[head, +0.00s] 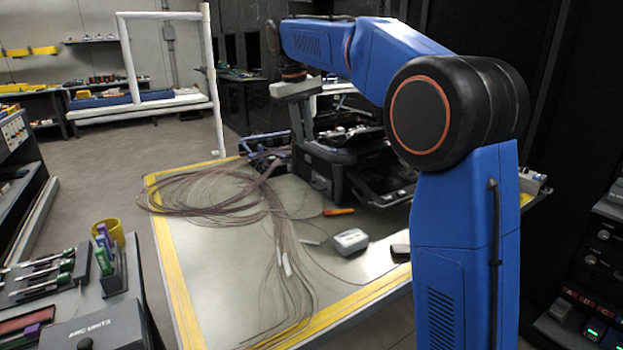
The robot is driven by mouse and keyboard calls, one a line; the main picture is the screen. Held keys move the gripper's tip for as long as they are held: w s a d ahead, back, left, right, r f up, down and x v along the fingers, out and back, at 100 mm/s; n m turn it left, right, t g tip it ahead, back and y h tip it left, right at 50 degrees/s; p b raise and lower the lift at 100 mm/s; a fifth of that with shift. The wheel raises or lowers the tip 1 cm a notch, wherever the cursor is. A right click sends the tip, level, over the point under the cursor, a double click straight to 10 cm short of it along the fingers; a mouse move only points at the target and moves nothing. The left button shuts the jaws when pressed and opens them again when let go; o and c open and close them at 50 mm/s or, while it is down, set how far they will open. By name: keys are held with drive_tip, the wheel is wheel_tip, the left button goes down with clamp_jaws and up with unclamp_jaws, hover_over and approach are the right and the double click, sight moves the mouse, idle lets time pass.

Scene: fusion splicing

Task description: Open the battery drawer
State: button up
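A black machine or case (337,160) stands on the work table, partly behind my arm. Its upper part is open, with a dark tray-like section (380,185) at its front right. I cannot make out which part is the battery drawer. My gripper (303,138) points down at the left side of the machine, its fingers overlapping it in the picture. I cannot tell whether the fingers touch it, or whether they are open or shut.
The table (215,270) has yellow-taped edges. Brown cables (225,195) spread over its left half. A small grey box (351,241) and an orange-handled tool (338,212) lie in front of the machine. A tool bench with a yellow cup (108,232) is at the lower left.

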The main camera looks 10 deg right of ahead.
drive_tip(key=f, duration=0.4)
drive_tip(key=d+f, duration=0.1)
drive_tip(key=f, duration=0.4)
drive_tip(key=d+f, duration=0.1)
drive_tip(key=f, duration=0.4)
drive_tip(key=shift+w+d+f, duration=0.25)
drive_tip(key=shift+w, duration=0.1)
clamp_jaws()
idle(0.8)
drive_tip(key=s+a, duration=0.1)
drive_tip(key=a, duration=0.2)
drive_tip(key=s+a, duration=0.1)
drive_tip(key=a, duration=0.4)
drive_tip(key=shift+s+a, duration=0.3)
drive_tip(key=shift+s, duration=0.1)
unclamp_jaws()
